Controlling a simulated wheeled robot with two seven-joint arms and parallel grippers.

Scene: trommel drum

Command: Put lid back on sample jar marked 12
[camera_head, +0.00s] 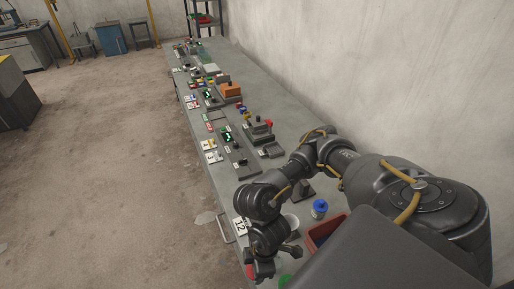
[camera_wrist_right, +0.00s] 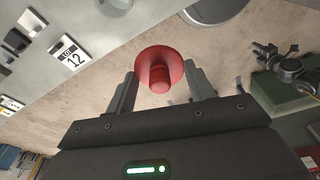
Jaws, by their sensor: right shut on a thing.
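My right gripper (camera_wrist_right: 161,72) is shut on a red lid (camera_wrist_right: 159,66), held by its knob between the two fingers in the right wrist view. In the head view a bit of the red lid (camera_head: 249,271) shows below my right wrist, at the bench's front edge. A white card marked 12 (camera_head: 240,226) lies at that edge and also shows in the wrist view (camera_wrist_right: 70,54). A pale round jar (camera_head: 291,221) stands close behind my right arm, partly hidden; I cannot tell whether it is open. My left gripper is out of view.
A blue-lidded jar (camera_head: 319,209) and a red bin (camera_head: 318,234) stand right of the pale jar. A green round thing (camera_head: 284,281) shows at the bottom. Control boxes and number cards line the long grey bench (camera_head: 222,188); a wall runs behind it. The floor at left is clear.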

